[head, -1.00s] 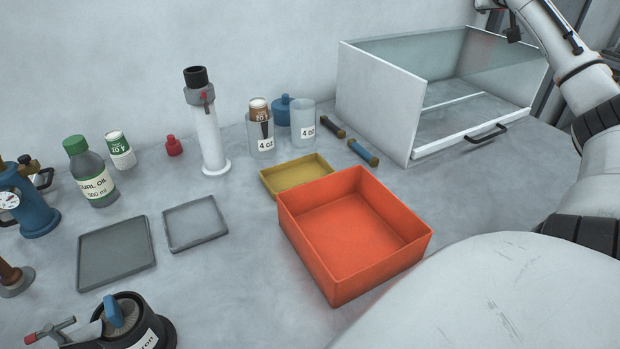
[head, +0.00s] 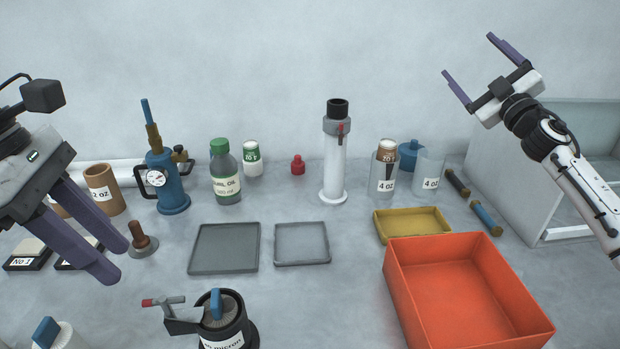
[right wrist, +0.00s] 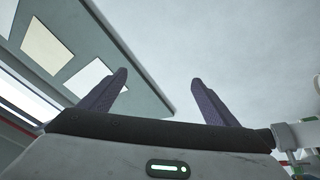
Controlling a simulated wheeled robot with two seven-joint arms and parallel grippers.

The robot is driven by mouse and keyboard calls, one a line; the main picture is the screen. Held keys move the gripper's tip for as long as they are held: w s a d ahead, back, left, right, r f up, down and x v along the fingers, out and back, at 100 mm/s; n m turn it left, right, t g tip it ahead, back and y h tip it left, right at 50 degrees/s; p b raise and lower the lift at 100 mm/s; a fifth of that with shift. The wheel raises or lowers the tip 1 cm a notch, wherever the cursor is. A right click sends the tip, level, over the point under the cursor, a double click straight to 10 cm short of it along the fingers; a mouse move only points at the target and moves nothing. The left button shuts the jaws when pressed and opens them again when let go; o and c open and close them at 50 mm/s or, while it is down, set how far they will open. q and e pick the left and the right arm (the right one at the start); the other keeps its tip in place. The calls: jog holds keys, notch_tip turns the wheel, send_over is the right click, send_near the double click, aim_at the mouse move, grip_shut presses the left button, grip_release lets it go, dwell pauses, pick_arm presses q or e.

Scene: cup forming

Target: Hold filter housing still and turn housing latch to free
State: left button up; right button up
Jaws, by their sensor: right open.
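A black cup-like housing (head: 238,332) labelled "micron" stands at the bottom centre of the head view, with a brush-like round insert and blue tab inside. A clamp-like latch with a red tip (head: 160,301) sticks out to its left. A white upright column (head: 335,165) with black top stands at the back; its grey collar carries a small red lever (head: 341,131). I cannot tell which one is the filter housing. My left gripper (head: 119,263) is open and empty, left of the black housing. My right gripper (head: 468,54) is open and empty, high at right; its fingers (right wrist: 158,78) show in the wrist view.
An orange bin (head: 400,305), a yellow tray (head: 380,232) and two flat grey trays (head: 196,268) (head: 300,262) lie on the table. A blue pump with gauge (head: 172,195), an oil bottle (head: 228,180) and beakers (head: 383,181) stand behind. A white-walled enclosure (head: 512,180) is at right.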

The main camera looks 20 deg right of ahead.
jog(key=w+a+f+n+y, duration=0.1)
jog(key=w+a+n+y, duration=0.1)
jog(key=a+n+y, duration=0.45)
jog(key=w+a+f+n+y, duration=0.1)
jog(key=w+a+y, duration=0.15)
jog(key=a, duration=0.65)
jog(key=s+a+f+n+g+y, duration=0.3)
jog(key=a+n+g+y, duration=0.35)
jog(key=a, duration=1.05)
jog(key=s+a+f+n+g+y, duration=0.3)
jog(key=a+n+g, duration=0.55)
jog(key=a, duration=0.85)
jog(key=n+g+h, duration=0.7)
jog(key=n+h, duration=0.1)
jog(key=n, duration=0.3)
send_over(218, 298)
jog(key=w+a, duration=0.3)
notch_tip(218, 298, down, 10)
jog(key=s+d+f+h, duration=0.1)
jog(key=f+n+h, duration=0.1)
jog(key=f+h, duration=0.1)
jog(key=s+d+f+n+h, duration=0.1)
jog(key=h, duration=0.1)
jog(key=shift+s+d+f+n+h, duration=0.25)
jog(key=shift+s+d, duration=0.05)
jog(key=shift+s+d+f+t+h, duration=0.2)
jog(key=shift+f+t+h, duration=0.1)
jog(key=shift+f+h, duration=0.3)
notch_tip(218, 298, down, 10)
jog(key=shift+f, duration=0.1)
